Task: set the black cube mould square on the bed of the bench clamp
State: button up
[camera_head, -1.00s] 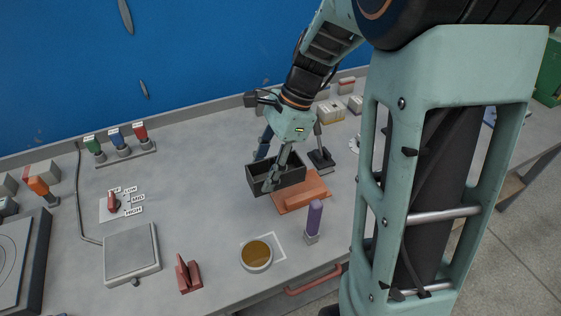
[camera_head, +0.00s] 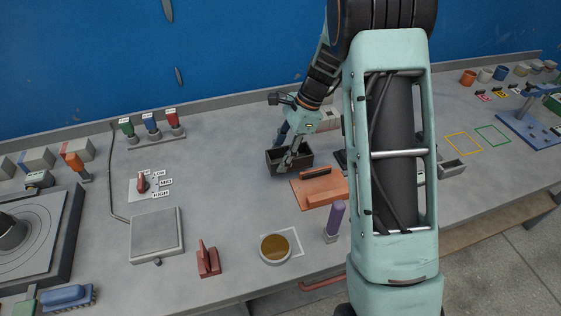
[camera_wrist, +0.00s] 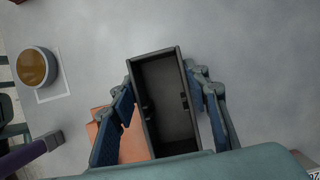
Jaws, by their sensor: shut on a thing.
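The black cube mould (camera_head: 276,166) is an open-topped dark box near the middle of the bench, beside an orange float. In the wrist view the mould (camera_wrist: 172,144) shows its empty inside. My gripper (camera_head: 291,152) is shut on it, with one blue-padded finger of the gripper (camera_wrist: 165,100) along each long side. I cannot tell whether the mould touches the bench or hangs just above it. A blue-based fixture (camera_head: 533,131) at the far right, partly cut off by the picture edge, looks like the bench clamp. Its bed is hard to make out.
The orange float (camera_head: 312,192) lies close to the mould's right. A purple-handled tool (camera_head: 336,216) and a cup of amber liquid (camera_head: 275,249) stand in front. My arm hides part of the bench. Yellow (camera_head: 463,143) and green (camera_head: 493,135) outlines mark clear bench at right.

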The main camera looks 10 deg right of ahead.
jog(key=shift+w+f, duration=0.2)
jog(key=shift+f, duration=1.5)
jog(key=shift+f, duration=0.15)
jog(key=o, duration=1.3)
